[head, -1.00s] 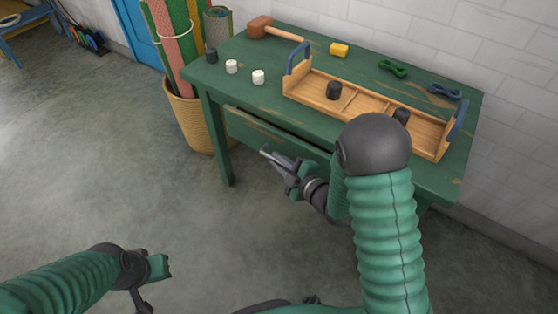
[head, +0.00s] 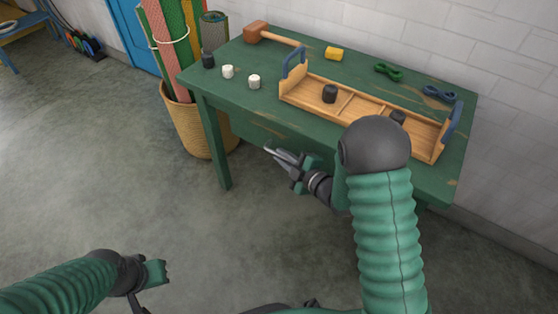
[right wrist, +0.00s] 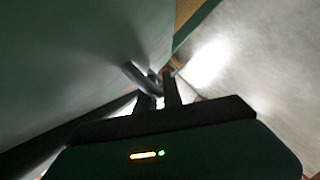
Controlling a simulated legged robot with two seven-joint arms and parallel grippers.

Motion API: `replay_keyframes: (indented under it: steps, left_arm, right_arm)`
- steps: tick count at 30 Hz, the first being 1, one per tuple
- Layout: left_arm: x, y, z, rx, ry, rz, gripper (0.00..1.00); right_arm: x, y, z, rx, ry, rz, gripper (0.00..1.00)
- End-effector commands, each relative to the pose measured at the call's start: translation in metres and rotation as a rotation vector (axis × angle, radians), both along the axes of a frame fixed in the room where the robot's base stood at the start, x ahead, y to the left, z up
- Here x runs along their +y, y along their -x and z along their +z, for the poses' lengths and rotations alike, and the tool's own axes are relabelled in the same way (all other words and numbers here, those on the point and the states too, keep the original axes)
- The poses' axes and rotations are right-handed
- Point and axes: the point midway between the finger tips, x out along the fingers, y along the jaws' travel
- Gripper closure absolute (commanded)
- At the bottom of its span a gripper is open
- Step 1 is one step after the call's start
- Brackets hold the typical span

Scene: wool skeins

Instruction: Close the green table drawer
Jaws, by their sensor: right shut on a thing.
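The green table (head: 225,83) stands against the white wall. Its green drawer front (head: 258,130) shows under the tabletop and looks about level with the table frame; my right arm hides its right part. My right gripper (head: 270,151) is at the drawer front. In the right wrist view its fingers (right wrist: 158,90) are shut on a dark handle in front of a broad green surface (right wrist: 70,60). My left gripper (head: 152,278) is low at the left, away from the table; its fingers are too unclear to judge.
On the tabletop are a wooden tray (head: 300,92) with blue handles, a mallet (head: 257,31), yellow (head: 334,54), green (head: 388,72) and blue (head: 438,93) skeins, and small black and white rolls. A basket (head: 186,125) stands left. The floor in front is clear.

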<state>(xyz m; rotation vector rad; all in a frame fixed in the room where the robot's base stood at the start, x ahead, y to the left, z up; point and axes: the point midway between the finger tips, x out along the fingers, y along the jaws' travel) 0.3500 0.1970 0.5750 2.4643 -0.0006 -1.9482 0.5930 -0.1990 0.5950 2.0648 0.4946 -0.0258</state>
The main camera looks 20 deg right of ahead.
Motion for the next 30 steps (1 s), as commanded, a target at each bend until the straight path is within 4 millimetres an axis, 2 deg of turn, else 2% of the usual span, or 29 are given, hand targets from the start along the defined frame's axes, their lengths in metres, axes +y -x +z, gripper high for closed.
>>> replay_keyframes:
  steps: [5,6,11,26,30]
  left_arm:
    - [0.0001,0.0000,-0.0004,0.000,0.000,0.000,1.00]
    - [0.0001,0.0000,-0.0003,0.000,0.000,0.000,1.00]
    - [0.0000,0.0000,-0.0003,0.000,0.000,0.000,1.00]
    - [0.0000,0.0000,0.0000,0.000,0.000,0.000,1.00]
    - [0.0000,0.0001,0.0033,0.000,0.000,0.000,1.00]
  right_arm:
    - [-0.0045,-0.0008,-0.0007,0.001,0.007,-0.009,1.00]
    - [-0.0047,-0.0009,-0.0007,0.000,0.007,-0.010,0.86]
    - [-0.0040,-0.0007,0.0001,-0.002,0.006,-0.009,0.68]
    - [-0.0037,-0.0012,0.0031,-0.009,0.004,-0.009,0.68]
    - [-0.0063,0.0044,0.0052,-0.007,0.004,-0.009,0.68]
